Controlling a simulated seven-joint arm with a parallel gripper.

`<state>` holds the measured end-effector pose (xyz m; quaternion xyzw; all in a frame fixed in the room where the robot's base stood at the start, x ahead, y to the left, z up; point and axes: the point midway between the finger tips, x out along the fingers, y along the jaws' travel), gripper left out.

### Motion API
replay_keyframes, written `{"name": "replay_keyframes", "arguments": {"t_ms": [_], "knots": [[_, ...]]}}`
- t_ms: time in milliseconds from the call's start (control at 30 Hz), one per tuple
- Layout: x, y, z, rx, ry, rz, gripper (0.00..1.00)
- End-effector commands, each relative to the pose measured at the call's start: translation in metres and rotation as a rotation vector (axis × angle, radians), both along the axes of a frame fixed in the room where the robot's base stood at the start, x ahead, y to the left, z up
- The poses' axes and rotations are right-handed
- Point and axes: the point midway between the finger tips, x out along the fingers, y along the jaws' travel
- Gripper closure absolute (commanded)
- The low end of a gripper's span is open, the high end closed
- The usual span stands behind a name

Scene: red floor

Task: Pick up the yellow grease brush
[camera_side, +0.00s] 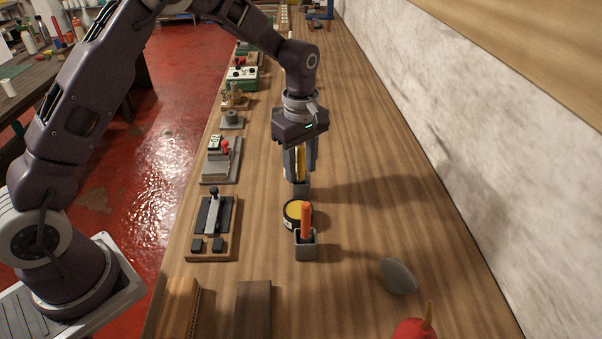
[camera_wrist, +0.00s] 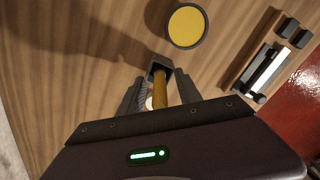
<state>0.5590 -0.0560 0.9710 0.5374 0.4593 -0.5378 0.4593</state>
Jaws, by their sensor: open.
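The yellow grease brush (camera_side: 300,164) stands upright in a small grey square holder (camera_side: 300,189) on the wooden bench. My gripper (camera_side: 301,168) points down over it, with the handle between its fingers in the side view. In the wrist view the handle (camera_wrist: 160,92) shows yellow-brown between the two open fingers (camera_wrist: 158,92), with the holder (camera_wrist: 155,68) at its far end. The fingers stand on either side of the brush with visible gaps. The lower end of the brush is hidden in the holder.
Close by are a round tin with a yellow top (camera_side: 297,212) and an orange-handled tool (camera_side: 306,222) in another grey holder (camera_side: 305,247). A lever fixture (camera_side: 212,224) stands left. A grey stone-like object (camera_side: 398,276) lies front right. The bench right of the brush is clear.

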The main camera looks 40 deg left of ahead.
Motion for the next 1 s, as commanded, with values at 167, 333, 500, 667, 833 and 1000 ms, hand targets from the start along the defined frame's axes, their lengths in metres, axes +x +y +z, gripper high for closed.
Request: {"name": "replay_keyframes", "arguments": {"t_ms": [167, 333, 500, 667, 833, 1000], "knots": [[0.0, 0.0, 0.0, 0.0, -0.001, 0.0, 0.59], [0.0, 0.0, 0.0, 0.0, -0.001, 0.0, 0.9], [0.0, 0.0, 0.0, 0.0, -0.001, 0.0, 1.0], [0.0, 0.0, 0.0, 0.0, -0.001, 0.0, 1.0], [0.001, 0.0, 0.019, 0.001, -0.004, -0.001, 1.0], [0.001, 0.0, 0.064, 0.0, -0.006, -0.001, 1.0]]}}
